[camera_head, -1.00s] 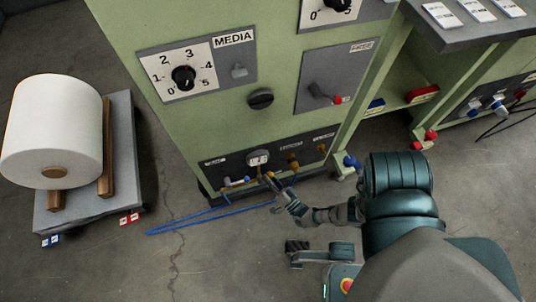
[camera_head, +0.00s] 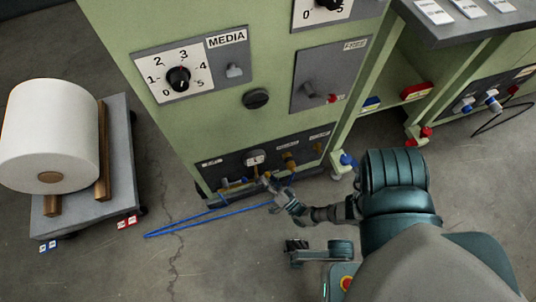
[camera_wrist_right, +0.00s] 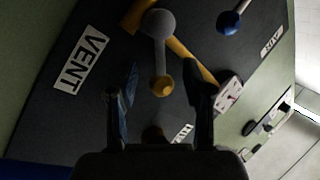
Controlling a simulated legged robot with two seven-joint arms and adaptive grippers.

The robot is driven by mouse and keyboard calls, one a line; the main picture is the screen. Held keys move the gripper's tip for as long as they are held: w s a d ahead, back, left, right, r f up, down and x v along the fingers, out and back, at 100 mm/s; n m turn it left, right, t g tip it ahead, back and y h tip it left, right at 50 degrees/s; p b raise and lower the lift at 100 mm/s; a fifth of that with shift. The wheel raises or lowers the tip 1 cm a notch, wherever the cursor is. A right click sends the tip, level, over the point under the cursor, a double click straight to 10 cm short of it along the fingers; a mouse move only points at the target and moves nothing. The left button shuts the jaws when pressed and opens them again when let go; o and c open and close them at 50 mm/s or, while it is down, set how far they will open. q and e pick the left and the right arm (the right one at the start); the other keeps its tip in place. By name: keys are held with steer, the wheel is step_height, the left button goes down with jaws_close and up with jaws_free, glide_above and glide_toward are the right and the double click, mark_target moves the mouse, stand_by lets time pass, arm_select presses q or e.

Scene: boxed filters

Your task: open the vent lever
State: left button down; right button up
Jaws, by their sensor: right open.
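In the right wrist view a printed VENT label (camera_wrist_right: 82,58) is on a dark panel. Beside it is a lever with a grey ball end (camera_wrist_right: 157,22), a pale stem and a brass-coloured hub (camera_wrist_right: 162,86), over a yellow fitting. My right gripper (camera_wrist_right: 161,75) is open, its fingers on either side of the hub and stem; contact cannot be told. In the head view my right gripper (camera_head: 268,183) is at the lower dark panel (camera_head: 235,168) of the green cabinet and partly hides its fittings. My left gripper is not in view.
A blue-knobbed lever (camera_wrist_right: 229,22) and a white gauge (camera_wrist_right: 229,94) are near my right fingers; the gauge also shows in the head view (camera_head: 254,158). A blue hose (camera_head: 205,222) lies on the floor. A white roll (camera_head: 50,135) on a grey cart stands left.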

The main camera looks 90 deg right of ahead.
step_height(320, 180, up, 10)
steer(key=shift+f, duration=0.15)
stand_by(0.4)
steer(key=shift+a, duration=0.1)
